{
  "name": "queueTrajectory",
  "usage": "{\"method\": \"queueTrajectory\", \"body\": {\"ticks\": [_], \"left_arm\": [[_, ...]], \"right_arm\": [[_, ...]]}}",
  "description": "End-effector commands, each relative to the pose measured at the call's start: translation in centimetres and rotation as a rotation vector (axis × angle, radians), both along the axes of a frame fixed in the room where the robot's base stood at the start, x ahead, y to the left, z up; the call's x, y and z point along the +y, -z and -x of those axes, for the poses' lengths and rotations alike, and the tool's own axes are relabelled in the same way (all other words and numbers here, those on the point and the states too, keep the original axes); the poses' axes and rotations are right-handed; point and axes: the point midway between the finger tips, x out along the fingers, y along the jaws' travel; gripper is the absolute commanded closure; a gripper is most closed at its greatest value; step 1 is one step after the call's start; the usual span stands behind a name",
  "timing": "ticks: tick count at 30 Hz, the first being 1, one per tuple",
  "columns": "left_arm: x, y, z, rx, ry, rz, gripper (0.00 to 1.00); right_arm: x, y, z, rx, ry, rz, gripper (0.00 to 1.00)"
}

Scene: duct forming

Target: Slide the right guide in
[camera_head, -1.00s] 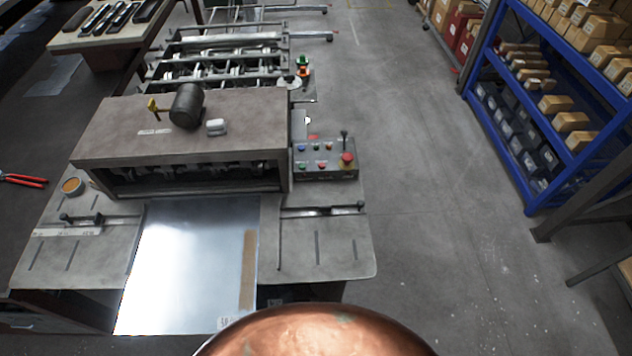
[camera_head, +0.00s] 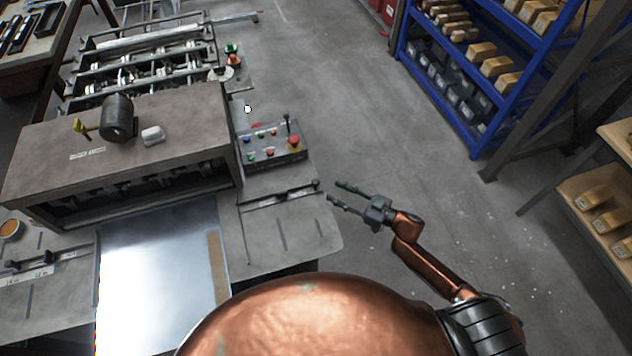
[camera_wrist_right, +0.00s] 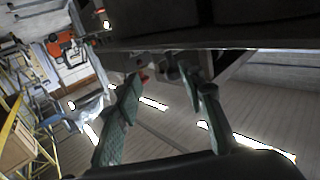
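The right guide (camera_head: 275,196) is a dark thin bar with small dark knobs, lying on the machine's right side plate (camera_head: 290,238). In the head view my right gripper (camera_head: 335,191) is just to the right of the bar's outer end, with its fingers pointing left toward it. Its two fingers are apart and nothing shows between them. In the right wrist view the gripper (camera_wrist_right: 158,80) also shows spread fingers, with the machine's dark edge above them. Contact with the guide cannot be made out. A bright metal sheet (camera_head: 160,262) lies left of the guide. My left gripper is out of view.
The control box (camera_head: 270,146) with coloured buttons and a lever stands just behind the guide. The left guide (camera_head: 45,260) is across the sheet. A blue shelf (camera_head: 440,90) with boxes stands at the far right. The floor between is clear.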

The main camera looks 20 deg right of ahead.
Motion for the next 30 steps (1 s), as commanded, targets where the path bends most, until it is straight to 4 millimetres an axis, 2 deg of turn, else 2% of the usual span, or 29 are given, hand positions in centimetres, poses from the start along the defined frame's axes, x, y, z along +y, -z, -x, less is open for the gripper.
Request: {"method": "queueTrajectory", "body": {"ticks": [1,5,10,21,30], "left_arm": [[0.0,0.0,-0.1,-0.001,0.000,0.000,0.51],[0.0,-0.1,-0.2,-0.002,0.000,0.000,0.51],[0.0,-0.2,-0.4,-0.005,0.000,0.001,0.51],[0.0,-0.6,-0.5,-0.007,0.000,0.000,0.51],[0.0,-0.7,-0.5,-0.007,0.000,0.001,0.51]], "right_arm": [[0.7,-1.1,0.3,-0.012,-0.029,-0.007,0.63],[1.4,-2.1,0.6,-0.021,-0.055,-0.018,0.63],[2.3,-2.1,-0.4,-0.021,-0.053,-0.020,0.63],[6.2,-2.1,-4.1,-0.021,-0.050,-0.018,0.63],[6.9,-1.9,-4.8,-0.019,-0.050,-0.017,0.63]]}}
